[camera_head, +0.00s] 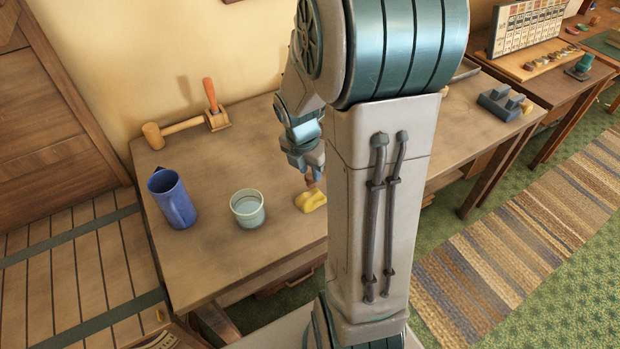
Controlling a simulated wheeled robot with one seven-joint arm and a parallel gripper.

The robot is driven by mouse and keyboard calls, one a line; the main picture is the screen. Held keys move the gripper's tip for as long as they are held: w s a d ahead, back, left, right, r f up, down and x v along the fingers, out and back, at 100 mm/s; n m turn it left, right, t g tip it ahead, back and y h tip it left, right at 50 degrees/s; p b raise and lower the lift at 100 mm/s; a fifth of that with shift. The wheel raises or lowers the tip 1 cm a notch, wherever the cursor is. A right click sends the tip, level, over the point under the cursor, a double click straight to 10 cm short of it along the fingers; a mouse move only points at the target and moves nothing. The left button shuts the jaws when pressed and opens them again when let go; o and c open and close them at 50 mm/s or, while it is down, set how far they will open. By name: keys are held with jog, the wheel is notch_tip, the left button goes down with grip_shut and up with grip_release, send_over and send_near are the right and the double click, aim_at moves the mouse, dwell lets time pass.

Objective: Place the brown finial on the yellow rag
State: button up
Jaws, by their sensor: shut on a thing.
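My gripper (313,178) points down over the workbench, just left of my arm's large link. It is shut on the brown finial (311,183), a small dark brown piece that shows between and below the fingertips. The yellow rag (311,201) lies crumpled on the bench right under the gripper. The finial's lower end is at the rag's upper edge in the picture; I cannot tell whether they touch. My arm link hides the bench just to the right of the rag.
A pale green cup (247,209) and a blue pitcher (172,199) stand left of the rag on the workbench (240,255). A wooden mallet (172,133) and an orange-handled tool in a wooden holder (213,106) are at the back. A grey block-like object (503,104) sits at the right. The front of the bench is clear.

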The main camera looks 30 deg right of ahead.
aim_at(309, 176)
jog(key=shift+f, duration=1.85)
jog(key=shift+f, duration=0.1)
jog(key=shift+f+b, duration=0.1)
jog(key=shift+b, duration=0.25)
jog(key=o, duration=1.1)
jog(key=shift+c, duration=0.2)
